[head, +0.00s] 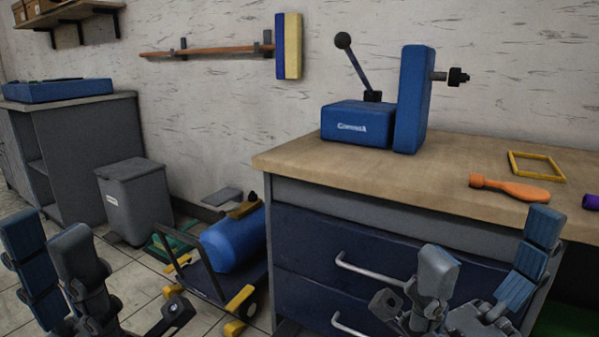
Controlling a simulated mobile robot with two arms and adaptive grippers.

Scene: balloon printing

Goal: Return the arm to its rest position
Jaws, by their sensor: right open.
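My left gripper (108,275) is at the lower left of the head view, above the tiled floor. Its fingers are spread apart with nothing between them. My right gripper (468,272) is at the lower right, in front of the workbench (315,162) and its drawers. Its fingers are spread and empty. The lower parts of both arms are cut off by the bottom edge of the view.
A blue press-like machine (357,125) stands on the bench. An orange tool (512,188), a yellow frame (537,165) and a purple item (591,202) lie to its right. A blue tank (234,240) on a cart and a grey bin (137,200) stand left of the bench.

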